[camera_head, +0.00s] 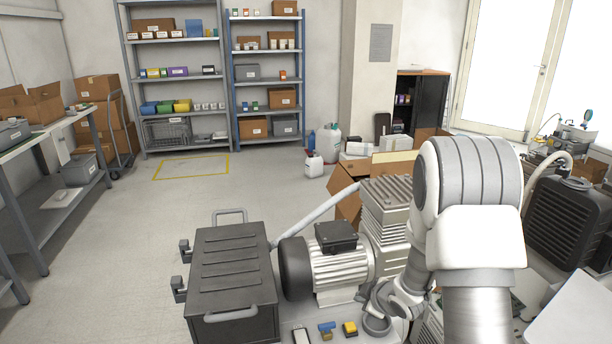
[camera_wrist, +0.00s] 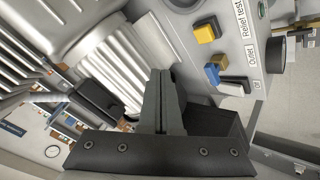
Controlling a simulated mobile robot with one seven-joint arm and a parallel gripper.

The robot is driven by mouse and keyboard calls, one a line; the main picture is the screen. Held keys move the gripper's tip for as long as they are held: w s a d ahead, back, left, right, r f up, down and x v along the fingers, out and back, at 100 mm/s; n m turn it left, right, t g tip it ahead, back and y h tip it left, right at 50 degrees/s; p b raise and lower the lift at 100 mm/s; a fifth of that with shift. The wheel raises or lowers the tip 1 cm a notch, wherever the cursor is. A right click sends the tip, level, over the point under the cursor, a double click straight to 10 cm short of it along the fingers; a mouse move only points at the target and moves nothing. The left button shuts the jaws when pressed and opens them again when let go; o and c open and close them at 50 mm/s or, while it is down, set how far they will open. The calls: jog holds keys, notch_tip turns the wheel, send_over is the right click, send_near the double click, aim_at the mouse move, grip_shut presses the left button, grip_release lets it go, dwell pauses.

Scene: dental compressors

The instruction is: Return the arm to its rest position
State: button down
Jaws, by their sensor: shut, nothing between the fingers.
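My arm shows at the right of the head view, bent over in front of the compressor. My gripper (camera_wrist: 166,75) shows in the wrist view, its two dark fingers closed together with nothing between them. The fingers point toward the silver ribbed motor, which shows at the left of the wrist view (camera_wrist: 125,70) and in the middle of the head view (camera_head: 338,268). I cannot tell the exact gap between fingers and motor.
A dark grey lidded box (camera_head: 233,280) stands left of the motor. An open cardboard box (camera_head: 348,190) is behind it. A black ribbed unit (camera_head: 568,222) stands at the right. Shelves (camera_head: 180,85) line the back wall. The floor at left centre is clear.

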jog(key=s+d+r+m+h, duration=0.2)
jog(key=s+r+m, duration=0.15)
jog(key=r, duration=0.55)
jog(key=s+d+r+m+h, duration=0.25)
jog(key=s+r, duration=0.25)
jog(key=r, duration=0.5)
jog(key=s+a+r+m+g+y, duration=0.1)
jog(key=s+a+r+m, duration=0.25)
jog(key=s, duration=0.75)
jog(key=s+a+r+m+g+y, duration=0.1)
jog(key=s+a+r+m+g, duration=0.2)
jog(key=s, duration=0.8)
notch_tip(320, 180, up, 20)
jog(key=t+p, duration=0.1)
jog(key=p, duration=1.8)
jog(key=shift+d, duration=0.15)
